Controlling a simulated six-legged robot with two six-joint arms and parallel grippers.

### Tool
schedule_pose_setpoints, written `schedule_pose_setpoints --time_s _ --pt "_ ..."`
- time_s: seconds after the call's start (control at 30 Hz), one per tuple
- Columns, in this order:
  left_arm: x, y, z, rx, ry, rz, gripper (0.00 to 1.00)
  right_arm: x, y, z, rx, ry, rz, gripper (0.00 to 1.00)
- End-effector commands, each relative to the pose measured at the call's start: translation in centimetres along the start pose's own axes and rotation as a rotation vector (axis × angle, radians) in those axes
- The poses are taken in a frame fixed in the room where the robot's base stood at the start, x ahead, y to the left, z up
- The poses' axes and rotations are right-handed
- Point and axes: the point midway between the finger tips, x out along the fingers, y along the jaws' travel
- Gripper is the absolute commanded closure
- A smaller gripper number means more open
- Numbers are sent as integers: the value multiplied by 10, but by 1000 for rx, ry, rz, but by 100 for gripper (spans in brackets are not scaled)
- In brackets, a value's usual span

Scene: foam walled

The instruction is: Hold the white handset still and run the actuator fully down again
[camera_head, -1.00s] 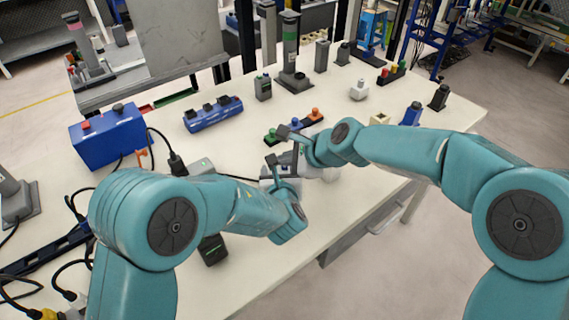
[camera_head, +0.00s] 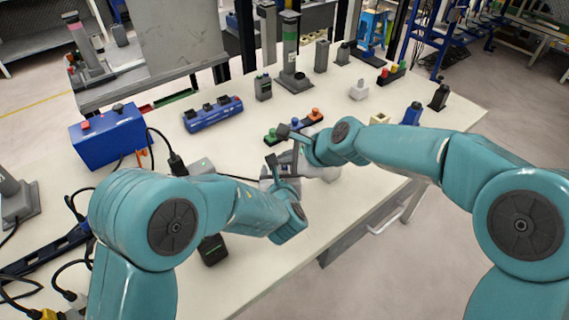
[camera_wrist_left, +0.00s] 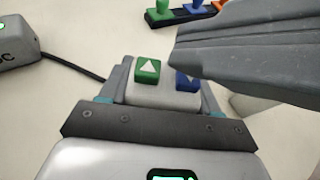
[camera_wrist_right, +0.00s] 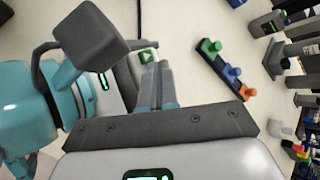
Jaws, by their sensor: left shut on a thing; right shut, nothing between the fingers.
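The white handset (camera_wrist_left: 160,93) sits between the fingers of my left gripper (camera_wrist_left: 165,85), which is shut on its sides. Its green up-arrow button (camera_wrist_left: 150,70) is in plain view. Its blue down-arrow button (camera_wrist_left: 186,80) is partly hidden by my right gripper. My right gripper (camera_wrist_right: 157,85) is shut and empty. Its tips are at the blue button in the left wrist view, but I cannot tell whether they press it. In the head view, both grippers meet over the table and mostly cover the handset. A grey column with a green band (camera_head: 290,50) stands behind; I cannot tell whether it is the actuator.
A grey box (camera_wrist_left: 15,45) with a cable stands left of the handset. A strip with green, blue and orange knobs (camera_wrist_right: 226,72) lies beyond it. A blue box (camera_head: 108,137) and a blue switch block (camera_head: 212,114) stand farther left. The table's front edge is near.

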Motion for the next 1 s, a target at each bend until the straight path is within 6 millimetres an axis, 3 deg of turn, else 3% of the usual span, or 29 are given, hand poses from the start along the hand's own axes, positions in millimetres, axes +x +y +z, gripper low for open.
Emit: schedule_pose_setpoints --time_s 0.63,1.0 --pt "0 0 0 0 -1 0 73 -13 -9 10 0 -1 -1 100" --pt "0 0 0 0 -1 0 73 -38 -28 28 -2 -2 -2 100"
